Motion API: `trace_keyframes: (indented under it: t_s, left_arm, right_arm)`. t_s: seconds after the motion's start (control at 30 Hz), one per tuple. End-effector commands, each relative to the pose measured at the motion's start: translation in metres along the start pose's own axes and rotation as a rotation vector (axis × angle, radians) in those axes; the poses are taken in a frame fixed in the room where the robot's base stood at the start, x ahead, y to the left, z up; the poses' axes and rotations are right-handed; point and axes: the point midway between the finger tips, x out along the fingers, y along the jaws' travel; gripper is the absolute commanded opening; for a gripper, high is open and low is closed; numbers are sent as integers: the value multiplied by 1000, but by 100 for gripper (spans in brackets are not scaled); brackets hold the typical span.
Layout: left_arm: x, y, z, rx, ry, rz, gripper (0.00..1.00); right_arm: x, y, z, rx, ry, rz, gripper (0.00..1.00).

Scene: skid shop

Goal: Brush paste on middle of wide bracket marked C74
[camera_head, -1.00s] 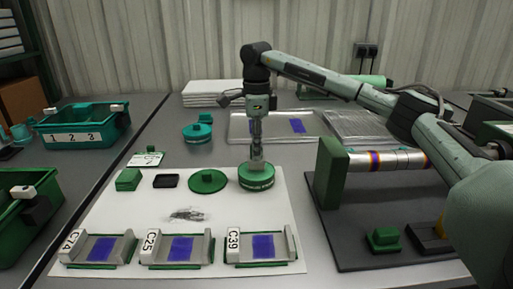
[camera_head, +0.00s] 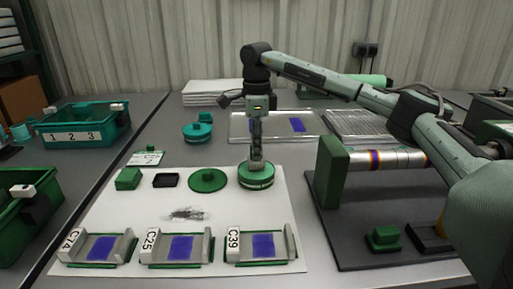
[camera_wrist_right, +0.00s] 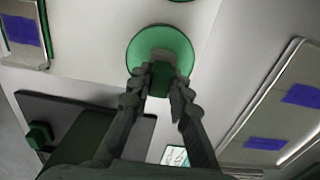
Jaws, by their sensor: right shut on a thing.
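The bracket marked C74 (camera_head: 104,247) lies at the front left of the white sheet, with a blue-purple patch in its middle. My right gripper (camera_head: 256,163) points down over a round green pot (camera_head: 256,181) with a pale band around its side. In the right wrist view, the gripper (camera_wrist_right: 160,88) is shut on a green block-like knob on top of the round green piece (camera_wrist_right: 150,42). The pot stands on the sheet. No brush can be made out for certain. My left gripper is not in view.
Brackets C25 (camera_head: 180,248) and C39 (camera_head: 262,246) stand right of C74. A flat green disc (camera_head: 208,181), a small black tray (camera_head: 166,181) and a green block (camera_head: 128,179) lie behind them. A dark board (camera_head: 365,250) with a green stand (camera_head: 331,172) is at right.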

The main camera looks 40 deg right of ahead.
Motion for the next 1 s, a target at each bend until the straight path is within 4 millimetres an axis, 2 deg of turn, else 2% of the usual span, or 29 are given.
trace_keyframes:
  t_s: [1.0]
  left_arm:
    - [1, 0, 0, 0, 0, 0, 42]
  right_arm:
    - [7, 0, 0, 0, 0, 0, 0]
